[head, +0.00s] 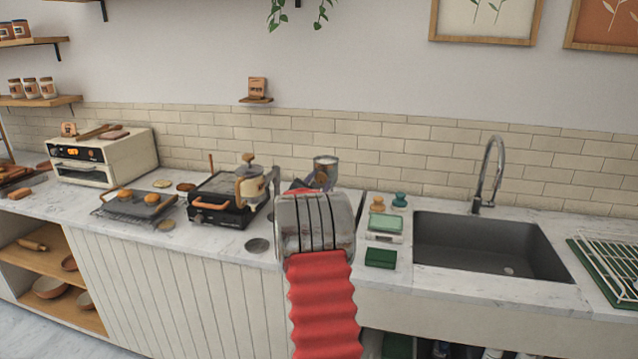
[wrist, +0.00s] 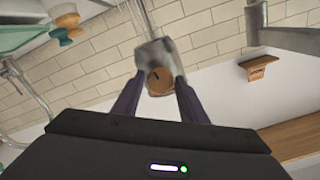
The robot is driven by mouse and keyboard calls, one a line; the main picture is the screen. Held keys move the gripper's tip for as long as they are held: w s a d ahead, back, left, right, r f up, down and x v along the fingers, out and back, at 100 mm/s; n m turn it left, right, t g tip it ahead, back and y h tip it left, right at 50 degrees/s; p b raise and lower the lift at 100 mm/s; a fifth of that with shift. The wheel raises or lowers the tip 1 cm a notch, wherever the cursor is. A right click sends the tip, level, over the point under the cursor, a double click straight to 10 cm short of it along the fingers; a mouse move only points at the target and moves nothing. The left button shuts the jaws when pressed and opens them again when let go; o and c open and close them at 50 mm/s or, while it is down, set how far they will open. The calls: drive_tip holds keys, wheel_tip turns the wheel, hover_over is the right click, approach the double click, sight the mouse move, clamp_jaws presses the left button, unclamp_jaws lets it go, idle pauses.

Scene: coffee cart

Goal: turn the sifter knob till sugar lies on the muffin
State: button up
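The sifter (head: 326,162) is a metal cup with white stuff in it, behind my gripper (head: 312,182) at the back of the counter. The wrist view appears upside down and shows the grey sifter (wrist: 157,52) with a round brown knob (wrist: 160,82) on its side. The dark purple fingers of my gripper (wrist: 161,84) stand either side of the knob, with a gap between them about as wide as the knob. I cannot tell whether they press on it. I cannot make out the muffin; my arm hides the counter below the sifter.

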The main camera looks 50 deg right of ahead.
drive_tip(key=shift+o, duration=1.4)
drive_tip(key=shift+a, duration=0.15)
drive_tip(key=v, duration=1.3)
drive_tip(key=shift+s+a, duration=0.15)
drive_tip(key=shift+a, duration=0.1)
